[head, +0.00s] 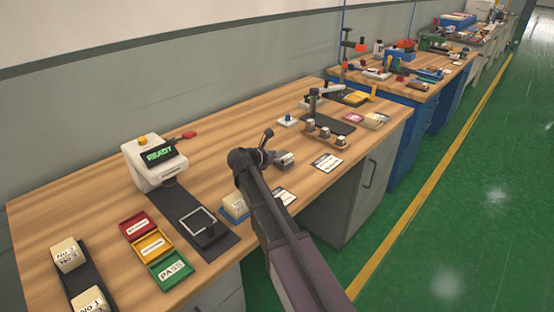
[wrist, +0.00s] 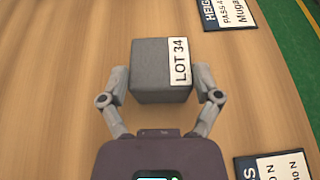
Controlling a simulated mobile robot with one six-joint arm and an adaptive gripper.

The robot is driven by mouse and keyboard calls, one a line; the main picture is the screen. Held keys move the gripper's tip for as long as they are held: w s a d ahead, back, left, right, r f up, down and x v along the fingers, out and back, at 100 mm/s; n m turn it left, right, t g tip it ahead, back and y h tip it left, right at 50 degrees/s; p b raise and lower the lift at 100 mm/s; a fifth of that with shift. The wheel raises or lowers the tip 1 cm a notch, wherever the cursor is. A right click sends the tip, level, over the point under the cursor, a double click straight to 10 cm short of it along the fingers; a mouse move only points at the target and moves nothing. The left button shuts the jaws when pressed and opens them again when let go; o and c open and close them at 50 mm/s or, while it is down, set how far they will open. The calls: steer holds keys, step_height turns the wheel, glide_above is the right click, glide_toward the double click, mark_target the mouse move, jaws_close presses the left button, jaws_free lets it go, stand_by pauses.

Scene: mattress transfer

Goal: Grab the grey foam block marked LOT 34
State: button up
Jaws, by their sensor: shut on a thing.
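The grey foam block (wrist: 152,70) is near the middle of the wrist view, with a white LOT 34 label along its right side. My gripper (wrist: 160,84) is shut on it, one finger against each side. In the head view the block (head: 286,160) is a small grey shape on the wooden bench (head: 225,130), at the end of my dark arm, which partly hides it. I cannot tell whether the block touches the bench or is slightly lifted.
Printed cards lie right of the block, one at the upper right (wrist: 232,12) and one at the lower right (wrist: 280,165). Fixtures (head: 322,132) stand behind right.

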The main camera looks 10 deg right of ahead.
steer(key=shift+r, duration=0.2)
step_height(320, 180, up, 4)
steer(key=p, duration=0.4)
steer(key=shift+f, duration=0.15)
steer(key=s+d, duration=0.3)
steer(key=s, duration=1.2)
steer(key=shift+s+d+r+p, duration=0.15)
steer(key=shift+s+r+p, duration=0.2)
steer(key=shift+r+p, duration=0.1)
